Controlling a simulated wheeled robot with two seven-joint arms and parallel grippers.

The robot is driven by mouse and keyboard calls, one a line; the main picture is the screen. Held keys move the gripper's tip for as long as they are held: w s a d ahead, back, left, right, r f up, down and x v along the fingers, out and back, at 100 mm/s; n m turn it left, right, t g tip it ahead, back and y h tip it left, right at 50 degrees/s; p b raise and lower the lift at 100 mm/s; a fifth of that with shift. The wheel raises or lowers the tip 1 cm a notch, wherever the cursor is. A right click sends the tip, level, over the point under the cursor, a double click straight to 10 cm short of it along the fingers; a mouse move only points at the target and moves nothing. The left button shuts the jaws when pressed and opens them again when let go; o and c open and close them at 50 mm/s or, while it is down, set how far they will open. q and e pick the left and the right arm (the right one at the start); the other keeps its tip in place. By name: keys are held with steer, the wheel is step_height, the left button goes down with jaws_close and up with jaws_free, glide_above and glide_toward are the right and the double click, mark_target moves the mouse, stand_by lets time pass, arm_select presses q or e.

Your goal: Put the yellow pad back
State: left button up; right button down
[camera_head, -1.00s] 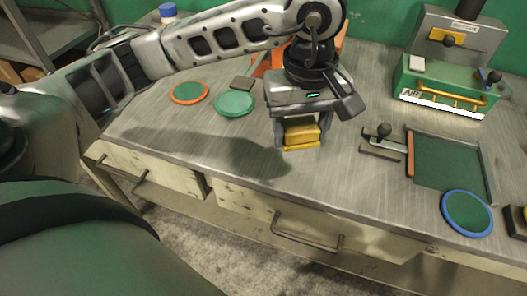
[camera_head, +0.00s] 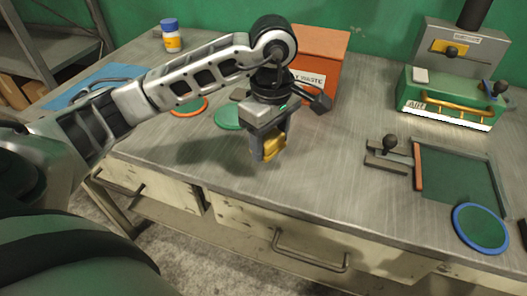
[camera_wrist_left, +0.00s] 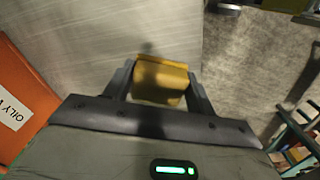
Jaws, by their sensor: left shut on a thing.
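My left gripper (camera_head: 268,150) is shut on the yellow pad (camera_head: 275,147) and holds it over the front middle of the metal workbench. In the left wrist view the yellow pad (camera_wrist_left: 160,82) sits between the two fingers of the gripper (camera_wrist_left: 160,88). I cannot tell how high it is above the bench top. My right gripper is not in view.
An orange waste box (camera_head: 318,62) stands behind the gripper. Green discs (camera_head: 228,117) lie left of it, one orange-rimmed (camera_head: 190,107). A knobbed block (camera_head: 389,155), a framed green mat (camera_head: 455,178), a blue-rimmed disc (camera_head: 480,228) and a green machine (camera_head: 445,100) are right. The front middle is clear.

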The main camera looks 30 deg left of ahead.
mark_target(264, 164)
arm_select(q)
steer(key=shift+w+a+f, duration=0.25)
steer(key=shift+a+f, duration=0.2)
steer(key=shift+f, duration=0.15)
steer(key=shift+w+a+f, duration=0.2)
steer(key=shift+a+f, duration=0.25)
steer(key=shift+f, duration=0.1)
steer(key=f, duration=0.2)
steer(key=f+p, duration=0.1)
steer(key=shift+w+a+f, duration=0.1)
steer(key=shift+a, duration=0.2)
steer(key=shift+f, duration=0.35)
steer(key=shift+f, duration=0.15)
steer(key=o, duration=1)
steer(key=shift+c, duration=0.2)
